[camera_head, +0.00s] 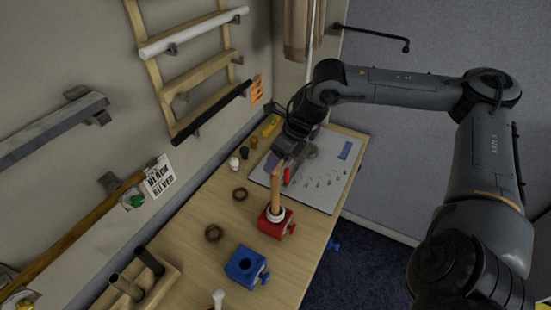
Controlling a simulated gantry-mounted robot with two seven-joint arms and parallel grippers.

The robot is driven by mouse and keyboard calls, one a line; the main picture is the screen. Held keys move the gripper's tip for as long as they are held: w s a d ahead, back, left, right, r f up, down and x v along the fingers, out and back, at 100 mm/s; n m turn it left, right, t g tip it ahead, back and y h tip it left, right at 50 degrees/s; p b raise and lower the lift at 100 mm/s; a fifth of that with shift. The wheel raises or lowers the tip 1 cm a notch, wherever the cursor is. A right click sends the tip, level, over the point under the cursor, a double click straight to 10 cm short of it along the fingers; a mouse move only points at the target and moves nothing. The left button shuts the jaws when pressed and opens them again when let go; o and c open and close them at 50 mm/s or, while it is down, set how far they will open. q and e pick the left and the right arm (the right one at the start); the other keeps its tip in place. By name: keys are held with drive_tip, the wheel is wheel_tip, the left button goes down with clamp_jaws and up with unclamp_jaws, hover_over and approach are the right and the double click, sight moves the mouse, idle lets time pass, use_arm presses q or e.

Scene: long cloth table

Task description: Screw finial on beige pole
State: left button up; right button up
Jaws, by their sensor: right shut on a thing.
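The beige pole (277,192) stands upright in a red clamp block (276,223), with a white ring around its foot. My right gripper (278,162) is at the top of the pole, its arm coming in from the right. It is shut on a small purple-grey piece (271,164), which looks like the finial. The fingers hide much of this piece and the pole's tip, so I cannot tell whether the two touch. My left gripper is not in view.
A blue clamp block (246,267) stands nearer me. Small white, black and yellow pieces (234,163) stand along the wall. A light mat (318,185) lies behind the pole. A wooden rack (135,290) is at front left.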

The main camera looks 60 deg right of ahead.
drive_tip(key=shift+f, duration=0.15)
drive_tip(key=o, duration=1.1)
